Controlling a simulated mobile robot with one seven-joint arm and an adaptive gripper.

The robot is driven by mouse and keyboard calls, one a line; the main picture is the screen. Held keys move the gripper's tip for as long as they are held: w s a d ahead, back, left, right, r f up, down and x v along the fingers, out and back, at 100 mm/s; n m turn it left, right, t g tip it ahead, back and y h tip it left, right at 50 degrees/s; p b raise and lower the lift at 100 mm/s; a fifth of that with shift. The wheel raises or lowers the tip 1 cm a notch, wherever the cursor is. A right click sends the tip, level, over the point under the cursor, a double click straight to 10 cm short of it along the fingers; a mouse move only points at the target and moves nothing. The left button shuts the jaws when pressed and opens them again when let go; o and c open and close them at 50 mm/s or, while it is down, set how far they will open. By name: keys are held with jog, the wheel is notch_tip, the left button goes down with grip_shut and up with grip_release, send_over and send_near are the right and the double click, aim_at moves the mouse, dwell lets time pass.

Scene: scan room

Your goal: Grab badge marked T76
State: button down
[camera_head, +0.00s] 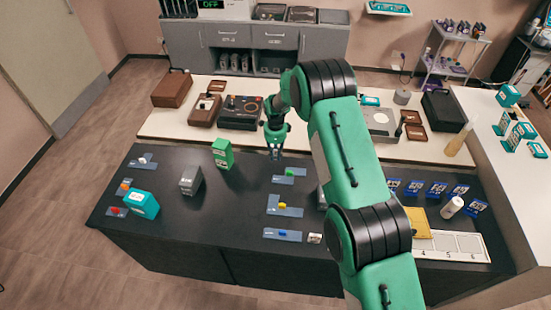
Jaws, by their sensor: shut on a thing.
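My gripper (275,152) points down over the far side of the dark table, left of my green arm. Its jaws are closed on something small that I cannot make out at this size. Several blue-and-white badges stand on the right part of the table, such as one (414,188), one (459,192) and one (477,207). They are well to the right of my gripper. Their markings are too small to read, so I cannot tell which is T76.
The dark table (235,235) holds a green box (222,154), a grey box (190,180), a teal box (142,204) and several small trays with coloured pieces. A white numbered strip (455,247) and a white cylinder (452,207) are at right. My arm hides the table's middle right.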

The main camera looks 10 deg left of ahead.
jog(key=s+d, duration=0.2)
jog(key=s, duration=0.3)
jog(key=s+d+r, duration=0.1)
jog(key=s, duration=0.4)
jog(key=s+d+r, duration=0.1)
jog(key=s+d, duration=0.1)
jog(key=s, duration=0.3)
jog(key=shift+d, duration=0.35)
jog(key=shift+a, duration=0.1)
